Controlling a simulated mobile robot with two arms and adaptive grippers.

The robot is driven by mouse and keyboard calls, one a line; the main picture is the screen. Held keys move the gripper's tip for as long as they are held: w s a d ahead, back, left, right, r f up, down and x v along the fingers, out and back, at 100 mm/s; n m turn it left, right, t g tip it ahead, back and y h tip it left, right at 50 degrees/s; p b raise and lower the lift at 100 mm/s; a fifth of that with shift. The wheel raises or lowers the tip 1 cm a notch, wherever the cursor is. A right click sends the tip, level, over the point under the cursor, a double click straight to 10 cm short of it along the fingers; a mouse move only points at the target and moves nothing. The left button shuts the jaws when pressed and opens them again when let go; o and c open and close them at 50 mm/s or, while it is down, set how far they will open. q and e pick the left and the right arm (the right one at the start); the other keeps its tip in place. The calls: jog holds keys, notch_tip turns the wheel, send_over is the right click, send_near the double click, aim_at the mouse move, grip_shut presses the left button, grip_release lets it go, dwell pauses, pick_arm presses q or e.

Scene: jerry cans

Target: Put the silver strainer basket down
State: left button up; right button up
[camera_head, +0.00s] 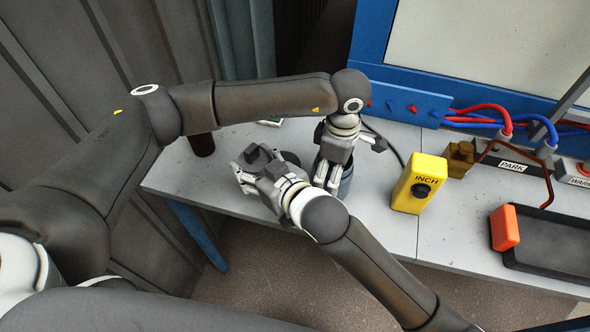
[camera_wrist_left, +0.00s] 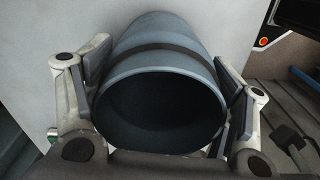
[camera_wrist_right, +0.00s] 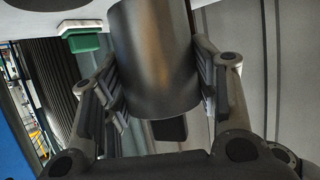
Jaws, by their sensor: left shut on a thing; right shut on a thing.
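A smooth grey metal cylinder (camera_wrist_right: 155,60), which looks like the silver strainer basket, sits between the fingers of my right gripper (camera_wrist_right: 158,90). In the head view my right gripper (camera_head: 252,165) is over the table's left part, with a dark round shape (camera_head: 290,158) beside it. My left gripper (camera_head: 328,178) is shut on a blue-grey cylindrical container (camera_head: 346,184). In the left wrist view this container (camera_wrist_left: 165,66) shows a dark open mouth and a black band, with fingers on both sides. Whether the basket touches the table is hidden.
The grey table (camera_head: 390,235) has a yellow INCH box (camera_head: 418,184), a black tray (camera_head: 550,245) and an orange block (camera_head: 504,228) to the right. A dark cylinder (camera_head: 202,145) stands near the left edge. A green item (camera_wrist_right: 85,42) shows in the right wrist view.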

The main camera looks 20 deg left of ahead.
jog(key=w+a+r, duration=0.4)
jog(key=w+a, duration=0.1)
jog(key=a, duration=0.1)
jog(key=shift+m+t, duration=0.3)
jog(key=shift+w+d+f, duration=0.1)
jog(key=shift+w+f, duration=0.1)
jog(key=shift+f, duration=2.25)
jog(key=shift+w+d+f, duration=0.1)
jog(key=shift+w+f, duration=0.05)
jog(key=shift+f, duration=2.3)
jog(key=shift+f, duration=0.1)
jog(key=o, duration=1)
